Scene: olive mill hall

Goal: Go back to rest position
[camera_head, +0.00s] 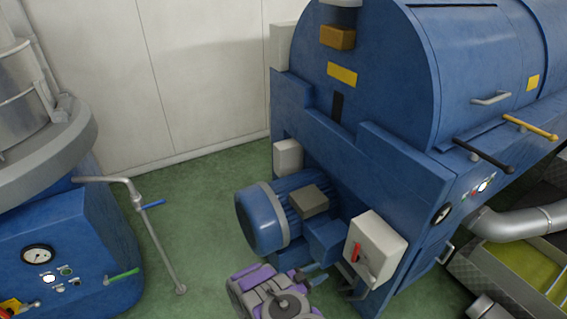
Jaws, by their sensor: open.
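At left stands another blue machine (75,245) with a gauge (38,256), green lever (122,275) and grey pipe (158,230). Green floor (205,185) lies free between the machines, before a pale wall (205,75). A large pipe (515,222) and a trough (535,265) are at right.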

